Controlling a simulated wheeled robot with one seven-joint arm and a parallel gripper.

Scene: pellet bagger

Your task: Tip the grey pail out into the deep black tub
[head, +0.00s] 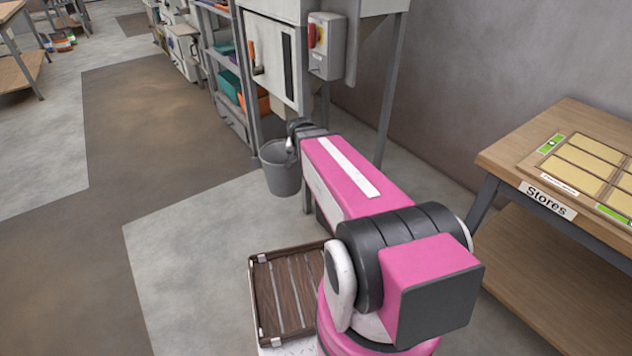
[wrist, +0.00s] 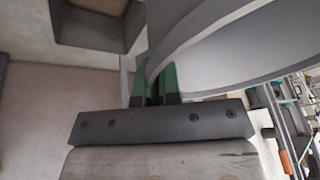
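The grey pail (head: 282,178) is in the middle of the head view, upright, at the end of my outstretched arm. Its wall also fills the upper right of the wrist view (wrist: 250,55). My gripper (wrist: 157,85) has its green fingers close together on the pail's rim; in the head view it is partly hidden behind my arm. The pail's inside is mostly hidden, so I cannot tell what it holds. I see no deep black tub in either view.
The bagging machine (head: 272,62) stands behind the pail, with a switch box (head: 327,47). A dark square opening (wrist: 95,22) shows overhead. Shelves with bins (head: 228,85) stand left of it. The Stores bench (head: 510,165) is at right. Floor at left is clear.

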